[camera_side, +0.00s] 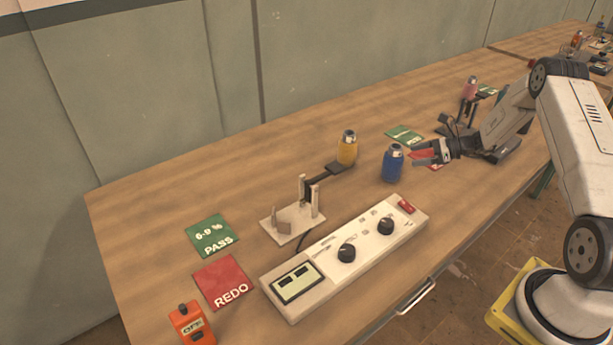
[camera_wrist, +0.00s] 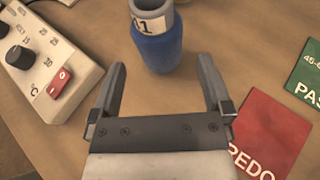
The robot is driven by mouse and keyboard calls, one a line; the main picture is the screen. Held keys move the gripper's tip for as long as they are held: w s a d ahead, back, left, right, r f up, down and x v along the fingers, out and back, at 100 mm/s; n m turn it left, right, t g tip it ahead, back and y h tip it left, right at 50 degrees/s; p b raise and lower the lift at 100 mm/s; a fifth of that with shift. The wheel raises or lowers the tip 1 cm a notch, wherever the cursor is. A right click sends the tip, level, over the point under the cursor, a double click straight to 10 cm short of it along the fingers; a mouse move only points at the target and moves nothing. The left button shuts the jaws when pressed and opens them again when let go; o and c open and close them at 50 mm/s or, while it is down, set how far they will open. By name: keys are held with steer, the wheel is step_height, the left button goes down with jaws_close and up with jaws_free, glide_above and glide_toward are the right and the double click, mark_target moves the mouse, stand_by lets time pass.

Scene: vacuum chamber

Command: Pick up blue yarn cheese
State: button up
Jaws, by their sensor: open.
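The blue yarn cheese (camera_side: 393,164) is an upright blue cylinder with a grey top, standing on the wooden table near the control box. In the wrist view the blue yarn cheese (camera_wrist: 157,40) stands ahead of the jaws, with a white label marked 1 on its neck. My gripper (camera_side: 420,152) is just to its right in the side view, low over the table. In the wrist view my gripper (camera_wrist: 162,72) has its fingers spread and empty, with the cheese beyond the gap between the fingertips.
A yellow yarn cheese (camera_side: 347,148) sits on a white-based device (camera_side: 292,222). The control box (camera_side: 345,255) with knobs lies at the front. A red REDO card (camera_wrist: 268,135) and green card (camera_wrist: 307,75) lie flat beside my gripper. A pink cheese (camera_side: 469,88) stands farther back. An orange switch box (camera_side: 191,324) is front left.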

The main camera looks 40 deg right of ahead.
mark_target(394, 159)
steer(key=shift+x, duration=1.15)
steer(key=shift+x, duration=2.6)
steer(key=shift+a, duration=0.1)
steer(key=c, duration=1)
